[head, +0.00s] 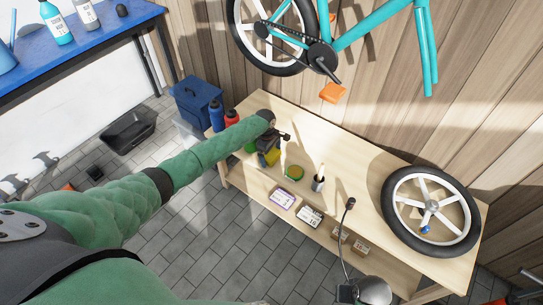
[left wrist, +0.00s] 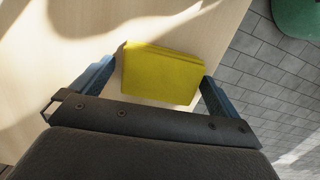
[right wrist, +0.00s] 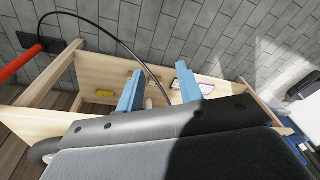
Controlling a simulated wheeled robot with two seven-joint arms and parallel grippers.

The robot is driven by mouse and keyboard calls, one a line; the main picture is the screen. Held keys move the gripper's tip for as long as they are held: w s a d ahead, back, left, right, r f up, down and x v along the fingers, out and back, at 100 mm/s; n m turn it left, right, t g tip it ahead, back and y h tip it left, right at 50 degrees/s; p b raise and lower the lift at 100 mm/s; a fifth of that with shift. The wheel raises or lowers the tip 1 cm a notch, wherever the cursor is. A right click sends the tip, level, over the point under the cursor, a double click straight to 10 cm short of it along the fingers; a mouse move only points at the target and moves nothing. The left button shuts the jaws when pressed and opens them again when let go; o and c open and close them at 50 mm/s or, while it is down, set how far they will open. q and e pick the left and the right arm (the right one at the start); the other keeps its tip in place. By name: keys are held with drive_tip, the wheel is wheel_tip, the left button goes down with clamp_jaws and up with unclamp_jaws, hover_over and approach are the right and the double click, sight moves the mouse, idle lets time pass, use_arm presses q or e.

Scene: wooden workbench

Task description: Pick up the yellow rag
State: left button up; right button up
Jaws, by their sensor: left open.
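The yellow rag (head: 272,157) lies near the front edge of the wooden workbench, partly hidden by my left gripper (head: 278,141) in the head view. In the left wrist view the rag (left wrist: 162,74) is a flat, folded, roughly rectangular piece on the pale wood. My left gripper (left wrist: 158,74) is open, with one blue finger on each side of the rag. I cannot tell whether the fingers touch it. My right gripper (right wrist: 158,84) shows in the right wrist view with its blue fingers apart and nothing seen between them.
A teal bicycle (head: 372,28) hangs above.

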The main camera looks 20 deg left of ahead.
sight(273, 154)
use_arm(q)
drive_tip(key=c, duration=0.9)
drive_tip(key=shift+r, duration=0.55)
wheel_tip(273, 154, up, 3)
drive_tip(key=shift+r+b, duration=0.1)
drive_tip(key=shift+b, duration=0.45)
drive_tip(key=s+d+r+b, duration=0.1)
drive_tip(key=s+d+r, duration=0.5)
drive_tip(key=s+d, duration=0.2)
drive_tip(key=shift+d+r, duration=0.25)
drive_tip(key=shift+r, duration=0.1)
use_arm(e)
wheel_tip(273, 154, up, 10)
drive_tip(key=s, duration=0.2)
drive_tip(key=shift+d+f, duration=0.15)
drive_tip(key=shift+s, duration=0.1)
